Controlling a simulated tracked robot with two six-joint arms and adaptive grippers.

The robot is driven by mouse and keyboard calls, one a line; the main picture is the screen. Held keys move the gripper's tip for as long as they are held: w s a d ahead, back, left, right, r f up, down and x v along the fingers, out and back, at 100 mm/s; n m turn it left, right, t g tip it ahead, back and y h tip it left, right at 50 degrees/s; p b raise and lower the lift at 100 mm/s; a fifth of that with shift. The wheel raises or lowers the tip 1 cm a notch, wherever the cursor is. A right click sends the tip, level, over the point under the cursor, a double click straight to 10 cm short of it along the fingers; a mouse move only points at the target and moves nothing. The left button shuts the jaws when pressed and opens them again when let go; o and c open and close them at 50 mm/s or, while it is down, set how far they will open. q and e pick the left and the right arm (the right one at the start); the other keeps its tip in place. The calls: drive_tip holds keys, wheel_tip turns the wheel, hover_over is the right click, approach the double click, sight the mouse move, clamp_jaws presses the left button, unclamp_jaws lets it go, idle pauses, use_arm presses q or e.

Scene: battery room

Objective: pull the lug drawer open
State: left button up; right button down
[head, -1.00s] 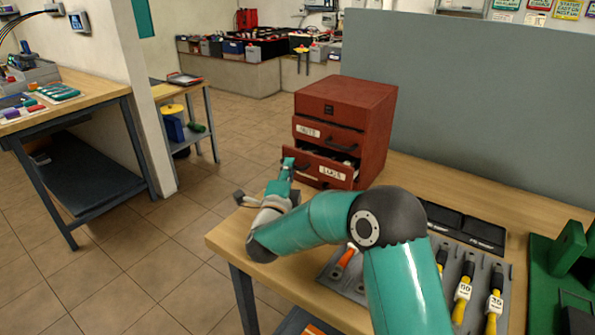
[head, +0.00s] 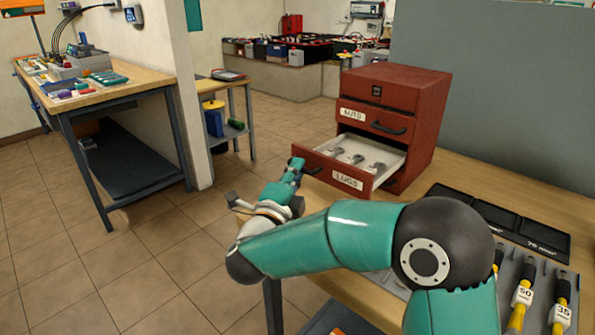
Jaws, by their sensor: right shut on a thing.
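The red drawer cabinet (head: 411,95) stands on the wooden bench. Its lower drawer, the lug drawer (head: 346,180) labelled LUGS, is pulled well out, and several grey lugs show in its pale compartments. The drawer above it, labelled NUTS (head: 372,123), is shut. My right gripper (head: 297,168) is at the left end of the lug drawer's front and is shut on its handle (head: 310,171); the fingertips are small and partly hidden. My left gripper is not in view.
The wooden bench (head: 470,172) carries black trays (head: 500,222) and yellow-handled tools (head: 521,306) at the right. A grey partition (head: 490,80) stands behind the cabinet. Open tiled floor (head: 120,255) lies to the left, with another workbench (head: 130,83) beyond.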

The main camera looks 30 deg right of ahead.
drive_tip(key=c, duration=1.2)
unclamp_jaws()
drive_tip(key=shift+w+f, duration=0.15)
drive_tip(key=shift+f, duration=0.05)
drive_tip(key=shift+r, duration=0.1)
drive_tip(key=v, duration=1.2)
